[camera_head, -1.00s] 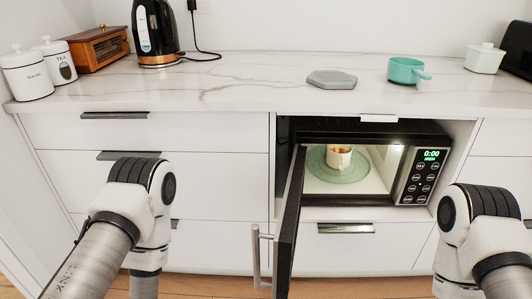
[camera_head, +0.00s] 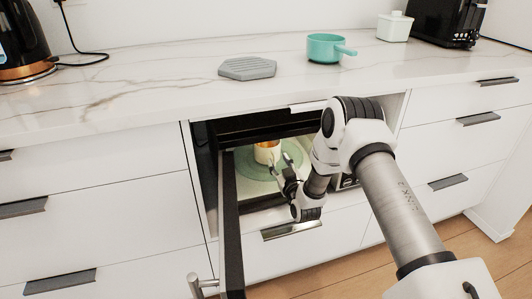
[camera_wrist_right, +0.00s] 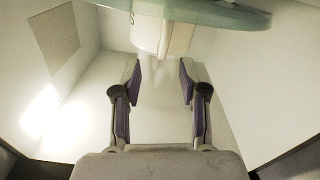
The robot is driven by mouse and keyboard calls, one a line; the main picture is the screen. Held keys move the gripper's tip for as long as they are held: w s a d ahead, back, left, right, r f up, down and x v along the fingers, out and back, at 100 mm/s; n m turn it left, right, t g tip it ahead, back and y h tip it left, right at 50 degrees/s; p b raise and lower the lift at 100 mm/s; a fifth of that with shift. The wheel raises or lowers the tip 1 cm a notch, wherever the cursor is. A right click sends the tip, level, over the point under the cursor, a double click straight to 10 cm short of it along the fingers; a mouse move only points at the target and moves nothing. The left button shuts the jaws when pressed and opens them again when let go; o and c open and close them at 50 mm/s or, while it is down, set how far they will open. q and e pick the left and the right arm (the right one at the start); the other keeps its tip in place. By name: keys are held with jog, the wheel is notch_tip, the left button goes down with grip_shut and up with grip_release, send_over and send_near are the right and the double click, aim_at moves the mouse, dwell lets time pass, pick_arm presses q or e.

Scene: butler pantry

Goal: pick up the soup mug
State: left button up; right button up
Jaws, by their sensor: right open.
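The soup mug (camera_head: 266,154), cream with an orange-brown top, stands upright on the green glass turntable (camera_head: 243,168) inside the open microwave. My right gripper (camera_head: 283,176) reaches into the microwave and is at the near right side of the mug. In the right wrist view, the open fingers (camera_wrist_right: 160,75) are apart and the pale mug (camera_wrist_right: 150,30) is just beyond their tips, near the top edge. Nothing is between the fingers. My left gripper is out of view.
The open microwave door (camera_head: 231,225) stands to the left of my right arm. The microwave sits in a cabinet niche under the marble counter (camera_head: 140,95). On the counter are a grey trivet (camera_head: 247,68), a teal pot (camera_head: 324,47) and a white canister (camera_head: 394,27).

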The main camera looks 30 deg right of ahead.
aim_at(274, 156)
jog(key=b+x, duration=0.1)
jog(key=x, duration=0.3)
jog(key=shift+w+f, duration=0.15)
jog(key=shift+w, duration=0.15)
jog(key=shift+a, duration=0.1)
grip_shut()
